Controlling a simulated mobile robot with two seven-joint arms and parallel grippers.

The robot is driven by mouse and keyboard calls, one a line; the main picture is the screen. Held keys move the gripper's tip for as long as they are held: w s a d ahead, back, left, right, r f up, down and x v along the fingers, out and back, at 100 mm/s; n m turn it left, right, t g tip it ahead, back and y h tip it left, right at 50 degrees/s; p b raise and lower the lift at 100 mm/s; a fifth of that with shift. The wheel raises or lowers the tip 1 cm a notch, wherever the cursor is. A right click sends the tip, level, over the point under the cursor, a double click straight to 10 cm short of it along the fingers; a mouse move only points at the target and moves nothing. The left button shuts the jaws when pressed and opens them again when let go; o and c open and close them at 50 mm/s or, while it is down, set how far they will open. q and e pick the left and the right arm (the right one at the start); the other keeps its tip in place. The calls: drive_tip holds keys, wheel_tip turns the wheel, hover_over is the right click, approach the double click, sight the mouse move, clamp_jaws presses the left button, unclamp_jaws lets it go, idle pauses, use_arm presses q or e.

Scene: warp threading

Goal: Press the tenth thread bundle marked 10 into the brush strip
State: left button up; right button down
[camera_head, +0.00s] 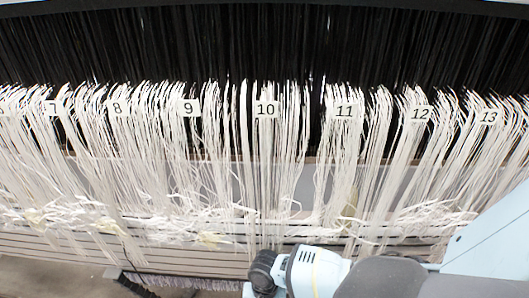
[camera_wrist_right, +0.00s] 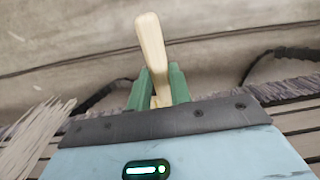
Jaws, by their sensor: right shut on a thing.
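The thread bundle marked 10 (camera_head: 265,155) hangs in the middle of the head view, white and loose, below its white label (camera_head: 265,110). Its lower end passes behind my right arm. The brush strip (camera_head: 190,282) shows as a grey bristle edge at the bottom of the head view and in the right wrist view (camera_wrist_right: 285,88). My right gripper (camera_wrist_right: 161,88), with green fingers, is shut on a cream-coloured tool (camera_wrist_right: 152,48). The tool's far end is tilted up and away. In the head view my right arm hides the fingers. My left gripper is out of view.
Neighbouring bundles marked 9 (camera_head: 190,108) and 11 (camera_head: 344,110) hang close on either side. Tangled thread ends lie across the slatted grey beam (camera_head: 60,247). Loose white threads (camera_wrist_right: 30,135) are at the left of the right wrist view.

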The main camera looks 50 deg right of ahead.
drive_tip(key=shift+w+d+r, duration=0.1)
drive_tip(key=shift+w+d, duration=0.1)
drive_tip(key=shift+s+a+r+p, duration=0.1)
drive_tip(key=shift+s+a+p, duration=0.7)
drive_tip(key=shift+a+p, duration=0.15)
use_arm(q)
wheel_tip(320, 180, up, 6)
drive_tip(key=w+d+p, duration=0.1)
drive_tip(key=p, duration=0.3)
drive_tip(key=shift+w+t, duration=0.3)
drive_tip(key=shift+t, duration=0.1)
use_arm(e)
drive_tip(key=s+a, duration=0.5)
drive_tip(key=a, duration=0.1)
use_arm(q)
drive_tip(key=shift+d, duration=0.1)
use_arm(e)
drive_tip(key=shift+s+f, duration=0.1)
drive_tip(key=shift+f, duration=0.1)
